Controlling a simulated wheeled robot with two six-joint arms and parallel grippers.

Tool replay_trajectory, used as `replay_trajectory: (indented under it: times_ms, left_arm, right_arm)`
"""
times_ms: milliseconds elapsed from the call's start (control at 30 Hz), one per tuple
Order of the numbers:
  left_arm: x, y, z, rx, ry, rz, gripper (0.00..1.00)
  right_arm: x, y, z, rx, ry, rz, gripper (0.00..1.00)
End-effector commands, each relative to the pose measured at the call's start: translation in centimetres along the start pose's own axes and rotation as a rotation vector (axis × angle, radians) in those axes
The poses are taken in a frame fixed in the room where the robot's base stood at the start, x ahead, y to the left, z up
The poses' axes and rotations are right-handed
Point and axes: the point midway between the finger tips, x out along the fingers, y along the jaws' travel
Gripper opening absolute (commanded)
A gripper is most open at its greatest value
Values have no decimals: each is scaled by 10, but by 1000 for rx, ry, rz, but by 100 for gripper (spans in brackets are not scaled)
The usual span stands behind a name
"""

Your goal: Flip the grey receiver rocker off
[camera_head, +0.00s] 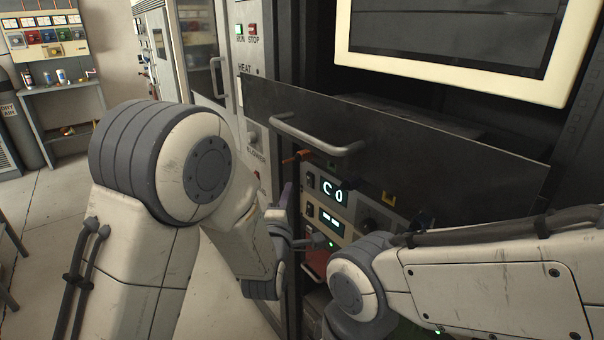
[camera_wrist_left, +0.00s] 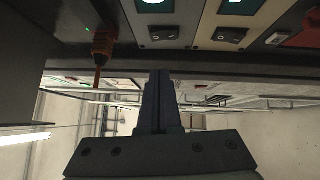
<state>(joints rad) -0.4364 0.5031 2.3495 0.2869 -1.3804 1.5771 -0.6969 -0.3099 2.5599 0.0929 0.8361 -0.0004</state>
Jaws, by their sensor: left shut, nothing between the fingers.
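My left gripper (camera_head: 318,241) is in front of the stacked rack units, partly hidden by its own wrist. In the left wrist view its fingers (camera_wrist_left: 160,76) are shut together and empty, just short of the panel edge. A grey unit with a lit display carries a dark rocker (camera_wrist_left: 166,33). My right gripper is out of view.
A dark flap with a metal handle (camera_head: 318,139) juts out above the units. An orange-handled part (camera_wrist_left: 102,45) sticks out beside them. A red unit (camera_wrist_left: 302,37) is at the far end. My right forearm covers the lower right. Open floor (camera_head: 215,285) lies left of the rack.

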Motion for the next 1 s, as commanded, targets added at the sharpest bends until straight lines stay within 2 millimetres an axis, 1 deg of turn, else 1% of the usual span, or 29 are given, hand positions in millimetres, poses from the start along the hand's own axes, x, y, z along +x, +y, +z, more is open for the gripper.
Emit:
replay_trajectory:
  times_ms: [33, 100, 300, 733, 867, 1000]
  left_arm:
    - [9, 4, 3, 1, -1, -1, 0]
    - [16, 4, 13, 1, -3, -2, 0]
    - [29, 1, 26, 1, -1, -1, 0]
    - [32, 1, 29, 3, 0, -3, 0]
    - [36, 5, 33, 44, 1, -42, 0]
    - [37, 2, 33, 56, 0, -54, 0]
  right_arm:
    - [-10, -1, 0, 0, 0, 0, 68]
    - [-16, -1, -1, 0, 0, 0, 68]
    - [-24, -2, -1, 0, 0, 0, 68]
    - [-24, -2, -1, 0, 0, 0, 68]
    - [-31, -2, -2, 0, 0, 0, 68]
    - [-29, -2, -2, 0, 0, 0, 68]
